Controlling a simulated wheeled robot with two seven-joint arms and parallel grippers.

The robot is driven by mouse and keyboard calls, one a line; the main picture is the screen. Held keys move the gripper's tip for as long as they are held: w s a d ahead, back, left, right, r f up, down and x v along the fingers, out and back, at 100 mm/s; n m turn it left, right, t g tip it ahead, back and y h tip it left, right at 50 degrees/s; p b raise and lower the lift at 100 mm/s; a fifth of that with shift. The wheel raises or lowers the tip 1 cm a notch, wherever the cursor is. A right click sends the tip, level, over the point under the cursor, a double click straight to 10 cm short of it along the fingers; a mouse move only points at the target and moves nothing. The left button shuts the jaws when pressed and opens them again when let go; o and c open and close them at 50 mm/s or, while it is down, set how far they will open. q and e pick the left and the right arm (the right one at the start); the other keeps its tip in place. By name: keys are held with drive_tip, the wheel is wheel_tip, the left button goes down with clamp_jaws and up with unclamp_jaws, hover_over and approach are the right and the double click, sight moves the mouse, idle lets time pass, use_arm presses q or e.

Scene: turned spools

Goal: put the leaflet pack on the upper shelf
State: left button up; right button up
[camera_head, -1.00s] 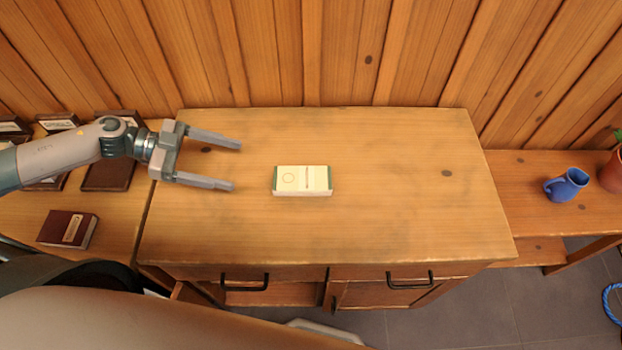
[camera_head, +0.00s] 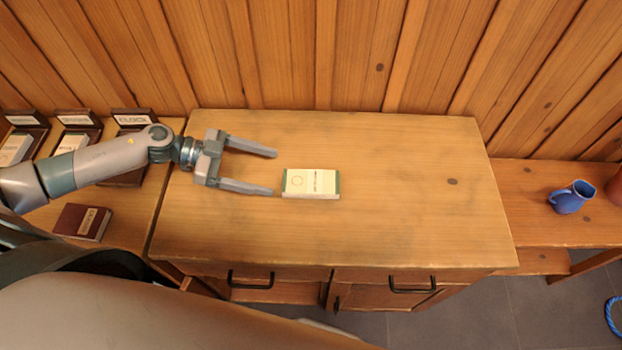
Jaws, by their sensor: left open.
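The leaflet pack (camera_head: 311,183) is a small white and pale-yellow block with green ends. It lies flat on the wooden cabinet top (camera_head: 400,225), near its middle. My left gripper (camera_head: 275,173) is open and empty, with its fingers pointing right. Its fingertips are just left of the pack and seem apart from it; their height above the top is hard to tell. My right gripper is not in view. No upper shelf can be clearly made out in this view.
Dark holders with labels (camera_head: 75,130) stand on the left surface, with a dark red box (camera_head: 83,222) in front. A plank wall (camera_head: 350,60) rises behind. The right half of the cabinet top is clear.

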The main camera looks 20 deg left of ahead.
sight(304, 181)
use_arm(q)
drive_tip(key=p+x, duration=0.1)
drive_tip(key=x, duration=0.4)
drive_tip(key=shift+r+p, duration=0.1)
drive_tip(key=shift+p, duration=0.2)
drive_tip(key=shift+w+d+f, duration=0.1)
drive_tip(key=shift+d+f, duration=0.15)
drive_tip(key=shift+d, duration=0.05)
drive_tip(key=shift+d, duration=0.15)
drive_tip(key=shift+w+d+f+p, duration=0.15)
drive_tip(key=shift+d+f+p, duration=0.1)
drive_tip(key=shift+d+p, duration=0.35)
drive_tip(key=p+x, duration=0.1)
drive_tip(key=x, duration=0.1)
drive_tip(key=shift+w+d+f, duration=0.1)
drive_tip(key=shift+d+f, duration=0.1)
drive_tip(key=shift+f, duration=0.05)
drive_tip(key=shift+w+d+f, duration=0.1)
drive_tip(key=shift+d+f, duration=0.2)
drive_tip(key=shift+d, duration=0.1)
